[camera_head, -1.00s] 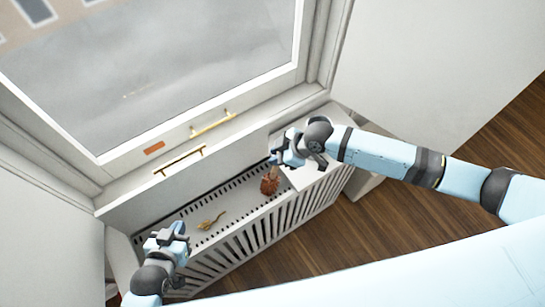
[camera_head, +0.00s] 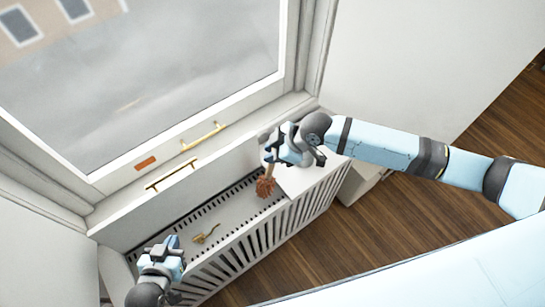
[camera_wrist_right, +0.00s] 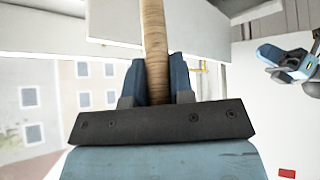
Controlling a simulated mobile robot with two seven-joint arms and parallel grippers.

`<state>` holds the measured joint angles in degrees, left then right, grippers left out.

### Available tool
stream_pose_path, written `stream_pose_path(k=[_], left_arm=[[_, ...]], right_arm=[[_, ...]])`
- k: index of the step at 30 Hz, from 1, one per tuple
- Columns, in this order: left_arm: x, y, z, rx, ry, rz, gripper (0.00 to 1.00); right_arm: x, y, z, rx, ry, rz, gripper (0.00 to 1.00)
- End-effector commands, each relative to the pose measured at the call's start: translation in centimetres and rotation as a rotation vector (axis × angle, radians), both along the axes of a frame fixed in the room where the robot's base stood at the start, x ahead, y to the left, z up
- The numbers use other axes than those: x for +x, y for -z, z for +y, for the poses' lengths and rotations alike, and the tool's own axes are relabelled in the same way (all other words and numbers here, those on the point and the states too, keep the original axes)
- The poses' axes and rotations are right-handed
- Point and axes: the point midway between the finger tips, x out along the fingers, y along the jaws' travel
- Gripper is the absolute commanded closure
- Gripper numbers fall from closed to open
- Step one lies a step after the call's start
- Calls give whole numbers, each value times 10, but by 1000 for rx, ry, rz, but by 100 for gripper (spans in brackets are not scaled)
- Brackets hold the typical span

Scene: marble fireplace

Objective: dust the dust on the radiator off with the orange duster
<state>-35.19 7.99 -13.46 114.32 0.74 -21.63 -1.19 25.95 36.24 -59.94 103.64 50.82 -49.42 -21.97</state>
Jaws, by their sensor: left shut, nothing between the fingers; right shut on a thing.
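The orange duster has a rust-orange bristly head (camera_head: 264,187) over the right part of the white slatted radiator cover (camera_head: 232,213). I cannot tell whether the bristles touch it. My right gripper (camera_head: 271,163) is shut on the duster's handle, above the head. In the right wrist view the wooden handle (camera_wrist_right: 154,40) stands between the fingers, and the head is out of sight. My left gripper (camera_head: 172,246) is shut and empty over the radiator's left end. I cannot make out clear dust on the radiator.
A small gold-coloured object (camera_head: 205,234) lies on the radiator's top, between my grippers. The window (camera_head: 150,85) with brass handles (camera_head: 203,136) rises behind. A white wall (camera_head: 420,65) stands to the right, and wood floor (camera_head: 370,225) lies in front.

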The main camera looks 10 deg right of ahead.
Motion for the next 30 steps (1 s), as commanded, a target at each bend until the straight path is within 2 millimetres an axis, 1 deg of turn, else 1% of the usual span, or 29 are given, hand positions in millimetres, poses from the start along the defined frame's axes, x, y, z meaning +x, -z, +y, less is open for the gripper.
stream_pose_path(k=[1, 24, 27, 30], left_arm=[[0, 0, 0, 0, 0, 0, 100], [-1, 2, 0, 1, 0, 3, 100], [-1, 2, 0, 1, 0, 3, 100], [-1, 2, 0, 1, 0, 3, 100]], right_arm=[[1, -7, 0, 2, 0, -2, 100], [1, -100, 1, 2, 0, -2, 100], [0, -108, 1, 2, 0, -2, 100], [0, -112, 0, 2, 1, -1, 100]])
